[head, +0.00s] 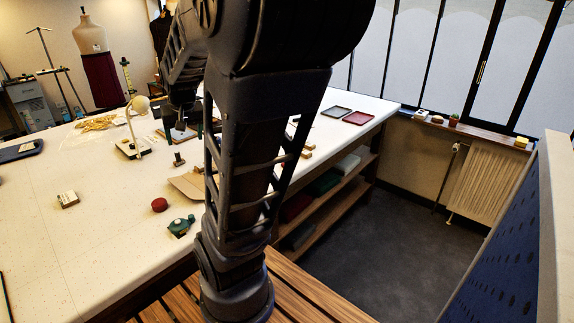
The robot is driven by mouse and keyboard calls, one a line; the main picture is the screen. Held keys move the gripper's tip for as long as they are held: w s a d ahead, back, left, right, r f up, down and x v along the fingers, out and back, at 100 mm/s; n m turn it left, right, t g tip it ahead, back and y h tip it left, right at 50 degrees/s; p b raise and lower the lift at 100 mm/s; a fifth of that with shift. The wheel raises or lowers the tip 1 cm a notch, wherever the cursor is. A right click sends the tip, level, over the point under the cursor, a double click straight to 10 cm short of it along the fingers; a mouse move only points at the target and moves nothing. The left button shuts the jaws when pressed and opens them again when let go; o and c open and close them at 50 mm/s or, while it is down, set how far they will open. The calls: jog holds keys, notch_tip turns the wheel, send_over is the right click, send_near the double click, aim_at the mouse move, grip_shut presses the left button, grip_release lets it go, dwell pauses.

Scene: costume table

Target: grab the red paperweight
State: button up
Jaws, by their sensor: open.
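A small round red object, which looks like the red paperweight (159,204), sits on the white table (100,240) near its front edge, left of my arm. It is in full view with nothing on it. My gripper (184,138) hangs farther back over the table, beyond the red paperweight and slightly to its right. It is small and dark in the picture, open, and apart from the paperweight. My own arm hides part of the table to the right.
A dark green object (181,226) lies just right of the paperweight. A small block (68,199) lies to the left. A cream lamp (133,125) stands farther back. Brown card (187,185) lies behind the paperweight. The table's left front is mostly clear.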

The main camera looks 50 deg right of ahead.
jog(key=w+d+f+m+g+h, duration=0.1)
jog(key=d+f+m, duration=0.2)
jog(key=d, duration=0.7)
jog(key=w+d+f+m+h, duration=0.15)
jog(key=d+f, duration=0.25)
jog(key=d, duration=0.6)
jog(key=s+d+f+m, duration=0.1)
jog(key=s+d+f, duration=0.1)
jog(key=d+f, duration=0.2)
jog(key=s+d+f+m+g, duration=0.1)
jog(key=d+f, duration=0.3)
jog(key=d, duration=0.4)
jog(key=s+d+f+m, duration=0.3)
jog(key=d+f, duration=0.2)
jog(key=d, duration=0.2)
jog(key=shift+s+g, duration=0.35)
jog(key=shift+g, duration=0.05)
jog(key=shift+s+d+f, duration=0.1)
jog(key=shift+d+f, duration=0.15)
jog(key=shift+f, duration=0.35)
jog(key=shift+s+d+f, duration=0.1)
jog(key=shift+d+f, duration=0.1)
jog(key=shift+f, duration=0.35)
jog(key=shift+d+f, duration=0.25)
jog(key=shift+f, duration=0.35)
jog(key=shift+x, duration=0.9)
jog(key=shift+w+r, duration=0.1)
jog(key=shift+c, duration=0.2)
jog(key=c, duration=1.2)
